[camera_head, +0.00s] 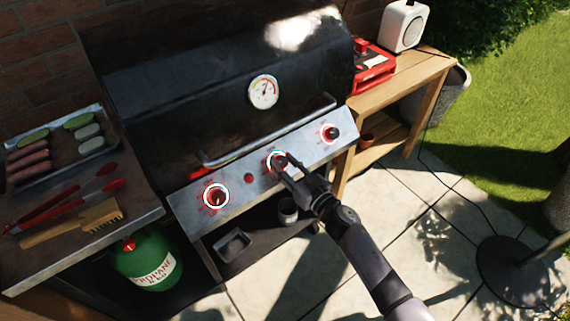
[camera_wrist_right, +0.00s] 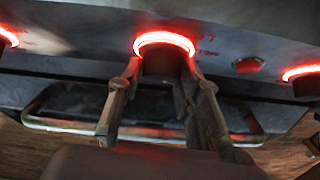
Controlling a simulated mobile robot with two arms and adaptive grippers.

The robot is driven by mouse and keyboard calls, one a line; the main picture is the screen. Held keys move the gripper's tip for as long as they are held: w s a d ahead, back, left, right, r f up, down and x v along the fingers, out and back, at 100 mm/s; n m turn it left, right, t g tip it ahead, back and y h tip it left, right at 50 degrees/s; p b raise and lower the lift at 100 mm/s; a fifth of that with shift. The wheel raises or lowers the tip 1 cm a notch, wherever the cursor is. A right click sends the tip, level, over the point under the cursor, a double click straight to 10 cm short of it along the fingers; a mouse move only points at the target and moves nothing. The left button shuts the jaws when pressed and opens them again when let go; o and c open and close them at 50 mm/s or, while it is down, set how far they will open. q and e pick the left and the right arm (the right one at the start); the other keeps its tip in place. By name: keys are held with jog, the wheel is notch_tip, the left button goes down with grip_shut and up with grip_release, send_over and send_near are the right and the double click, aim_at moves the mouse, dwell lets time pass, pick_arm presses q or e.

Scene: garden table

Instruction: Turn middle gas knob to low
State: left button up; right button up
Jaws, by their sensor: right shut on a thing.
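The grill's steel control panel (camera_head: 243,193) carries three knobs with glowing red rings. The middle gas knob (camera_head: 273,160) is partly covered by my right gripper (camera_head: 285,167) in the head view. In the right wrist view, the middle knob (camera_wrist_right: 163,62) is dark under a bright red ring, with the fingers (camera_wrist_right: 160,85) on both sides of it. My right gripper is shut on this knob. Its pointer setting is hidden. The left knob (camera_head: 216,196) and right knob (camera_head: 330,132) stand free. My left gripper is not in view.
A small red button (camera_head: 248,178) sits between the left and middle knobs. The lid handle (camera_head: 270,133) runs just above the panel. A side shelf with a food tray (camera_head: 50,150) and tongs (camera_head: 68,206) is at left. A green propane tank (camera_head: 147,262) stands below it.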

jog(key=c, duration=0.5)
jog(key=shift+n+y, duration=0.3)
jog(key=shift+n, duration=0.2)
jog(key=n+g+y, duration=0.1)
jog(key=n, duration=0.1)
jog(key=n+g+p, duration=0.1)
jog(key=n, duration=0.1)
jog(key=shift+w+d+g+y, duration=0.1)
jog(key=shift+d+g+y, duration=0.05)
jog(key=shift+g+y, duration=0.25)
jog(key=n+g+y, duration=0.1)
jog(key=n+g, duration=0.2)
jog(key=n, duration=0.1)
jog(key=shift+w+n, duration=0.15)
jog(key=shift+n, duration=0.25)
jog(key=n+g+b, duration=0.1)
jog(key=n+g, duration=0.2)
jog(key=n, duration=0.1)
jog(key=shift+w+g, duration=0.1)
jog(key=shift+g, duration=0.3)
jog(key=shift+r+n+g+h+b, duration=0.1)
jog(key=shift+n+g+h+b, duration=0.15)
jog(key=shift+n+g+b, duration=0.9)
jog(key=shift+n+g+h+b, duration=0.25)
jog(key=shift+n+g, duration=0.5)
jog(key=shift+n, duration=0.9)
